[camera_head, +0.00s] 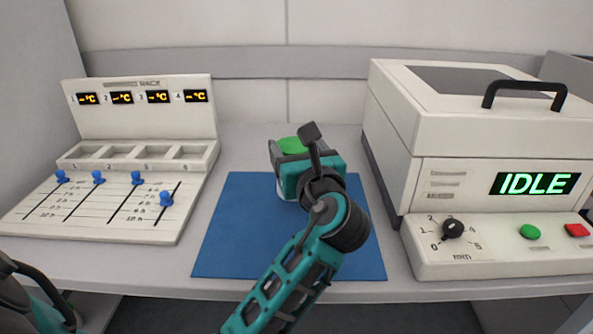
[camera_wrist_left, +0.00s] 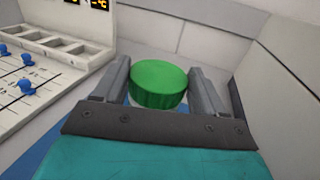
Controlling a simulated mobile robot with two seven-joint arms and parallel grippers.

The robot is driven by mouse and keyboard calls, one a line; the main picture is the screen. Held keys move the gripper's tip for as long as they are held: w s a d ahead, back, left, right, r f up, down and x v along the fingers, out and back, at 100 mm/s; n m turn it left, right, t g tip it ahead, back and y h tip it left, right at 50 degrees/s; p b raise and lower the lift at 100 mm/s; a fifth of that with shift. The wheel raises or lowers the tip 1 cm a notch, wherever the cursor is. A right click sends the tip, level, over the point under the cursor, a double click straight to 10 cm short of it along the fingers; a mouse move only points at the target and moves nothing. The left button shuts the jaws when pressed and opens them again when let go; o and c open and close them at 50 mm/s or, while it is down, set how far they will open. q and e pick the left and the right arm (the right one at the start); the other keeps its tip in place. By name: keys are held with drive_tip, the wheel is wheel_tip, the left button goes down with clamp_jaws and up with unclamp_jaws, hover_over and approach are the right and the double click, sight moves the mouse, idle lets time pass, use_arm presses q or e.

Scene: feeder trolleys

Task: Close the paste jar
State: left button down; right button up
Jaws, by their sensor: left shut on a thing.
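A green round lid (camera_head: 292,145) with a ribbed side shows at the back of the blue mat. My left gripper (camera_head: 296,154) is shut on it. In the left wrist view the lid (camera_wrist_left: 159,84) sits between the two grey fingers, one on each side. A small pale patch, perhaps the jar (camera_head: 278,189), shows below the gripper at its left. The gripper hides most of what is under the lid, so I cannot tell how the lid sits on the jar. My right gripper is not in view.
A rack (camera_head: 140,110) with four small displays, empty slots and blue sliders stands at left. A white machine (camera_head: 390,130) with a handle, a dial and an IDLE display stands close at right. The blue mat (camera_head: 225,245) is bare at its front left.

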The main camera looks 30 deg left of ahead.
use_arm(q)
wheel_tip(320, 180, down, 3)
drive_tip(key=shift+f+b, duration=0.15)
drive_tip(key=shift+b, duration=0.35)
drive_tip(key=shift+f, duration=0.2)
drive_tip(key=shift+c, duration=0.4)
unclamp_jaws()
drive_tip(key=shift+f, duration=0.15)
